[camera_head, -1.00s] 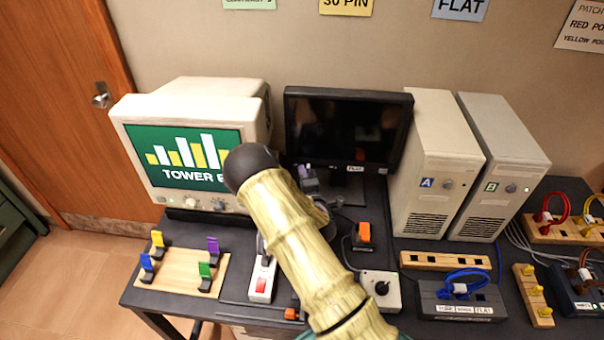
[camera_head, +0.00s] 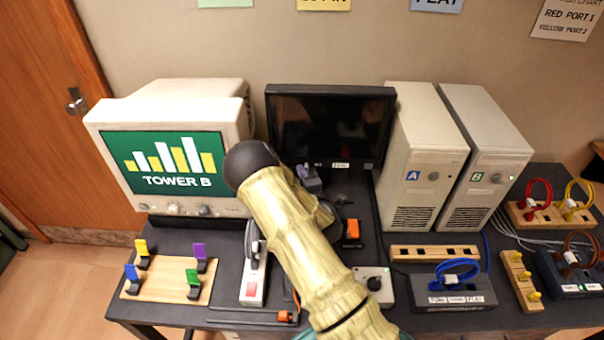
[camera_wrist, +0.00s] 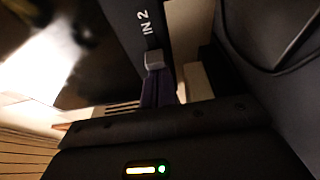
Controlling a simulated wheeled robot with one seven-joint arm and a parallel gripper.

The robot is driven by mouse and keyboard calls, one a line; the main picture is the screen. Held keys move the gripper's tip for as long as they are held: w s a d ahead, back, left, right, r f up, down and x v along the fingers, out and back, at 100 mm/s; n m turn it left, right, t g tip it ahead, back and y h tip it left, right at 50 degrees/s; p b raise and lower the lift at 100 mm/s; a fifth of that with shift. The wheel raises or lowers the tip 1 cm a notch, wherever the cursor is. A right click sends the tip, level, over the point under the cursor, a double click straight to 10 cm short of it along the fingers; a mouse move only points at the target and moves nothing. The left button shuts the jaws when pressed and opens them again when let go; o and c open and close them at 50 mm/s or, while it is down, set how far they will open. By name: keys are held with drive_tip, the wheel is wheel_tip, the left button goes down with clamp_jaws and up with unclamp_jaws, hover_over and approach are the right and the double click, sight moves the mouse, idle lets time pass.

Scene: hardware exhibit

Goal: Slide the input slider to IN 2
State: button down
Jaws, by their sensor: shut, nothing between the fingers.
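A black flat monitor (camera_head: 330,130) stands at the back of the table, with a FLAT tag on its lower bezel. In the wrist view, an IN 2 label (camera_wrist: 147,30) is printed on a dark strip. My gripper (camera_head: 308,178) is at the monitor's lower left edge, partly hidden by my arm. Its purple fingers (camera_wrist: 155,90) are shut and point toward the IN 2 label. A small grey block (camera_wrist: 153,59) shows at their tips, just below the label. I cannot tell whether that block is the slider knob or the fingertips, or whether they touch.
A beige monitor (camera_head: 170,150) showing TOWER B stands left, and two towers (camera_head: 427,150) (camera_head: 485,150) stand right. A wooden board with coloured clips (camera_head: 170,290), a power strip (camera_head: 253,280) and a grey knob box (camera_head: 374,287) lie in front. My arm crosses the middle.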

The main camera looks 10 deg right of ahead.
drive_tip(key=s+a+b, duration=0.2)
drive_tip(key=s+b, duration=0.1)
drive_tip(key=s, duration=0.6)
drive_tip(key=shift+a, duration=0.4)
drive_tip(key=shift+s, duration=0.1)
